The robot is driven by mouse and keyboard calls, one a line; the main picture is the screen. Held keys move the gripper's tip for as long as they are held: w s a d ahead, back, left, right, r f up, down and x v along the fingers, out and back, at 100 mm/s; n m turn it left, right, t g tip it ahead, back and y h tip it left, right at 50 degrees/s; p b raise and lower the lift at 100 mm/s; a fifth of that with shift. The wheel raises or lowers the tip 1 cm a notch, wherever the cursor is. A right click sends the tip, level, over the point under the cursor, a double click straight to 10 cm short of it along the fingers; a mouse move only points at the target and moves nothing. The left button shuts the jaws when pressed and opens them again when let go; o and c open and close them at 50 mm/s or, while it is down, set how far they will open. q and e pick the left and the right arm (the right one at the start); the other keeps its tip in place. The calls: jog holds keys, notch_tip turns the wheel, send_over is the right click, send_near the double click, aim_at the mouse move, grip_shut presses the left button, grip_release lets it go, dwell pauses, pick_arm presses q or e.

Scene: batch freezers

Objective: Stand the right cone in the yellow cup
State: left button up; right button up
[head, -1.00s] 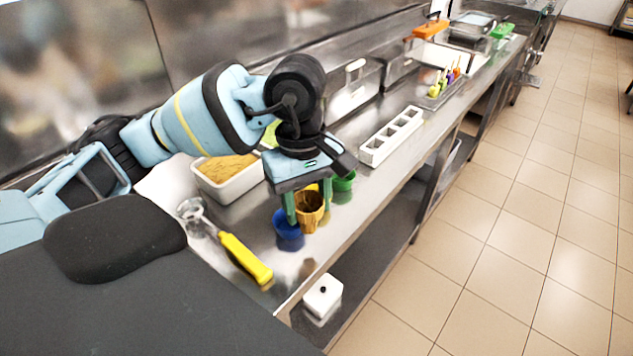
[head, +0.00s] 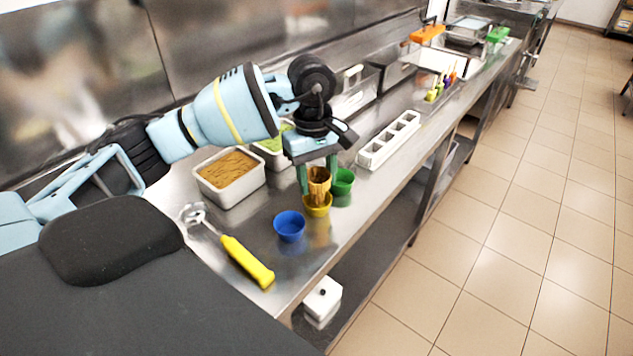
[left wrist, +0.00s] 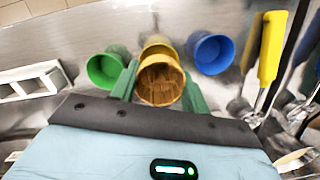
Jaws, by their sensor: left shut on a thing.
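My left gripper (head: 318,178) is shut on a brown cone (head: 318,187), with its green fingers on either side of it. The cone's open, hollow top faces up toward the left wrist camera (left wrist: 160,82). The yellow cup (head: 317,208) is directly below the cone in the head view, and part of it shows behind the cone in the left wrist view (left wrist: 158,44). The cone's lower end overlaps the cup's mouth; I cannot tell whether it touches the cup. My right gripper is not in view.
A blue cup (head: 289,227) and a green cup (head: 342,182) flank the yellow cup. A yellow-handled scoop (head: 246,262) lies near the front edge. Tubs (head: 229,178) stand behind, and a white slotted holder (head: 388,142) stands farther along the counter. The floor aisle at right is clear.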

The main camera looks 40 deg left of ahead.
pick_arm(q)
jog(key=shift+f, duration=0.95)
jog(key=shift+c, duration=0.2)
jog(key=shift+f, duration=0.4)
jog(key=o, duration=1)
jog(key=shift+c, duration=0.2)
jog(key=shift+r, duration=0.1)
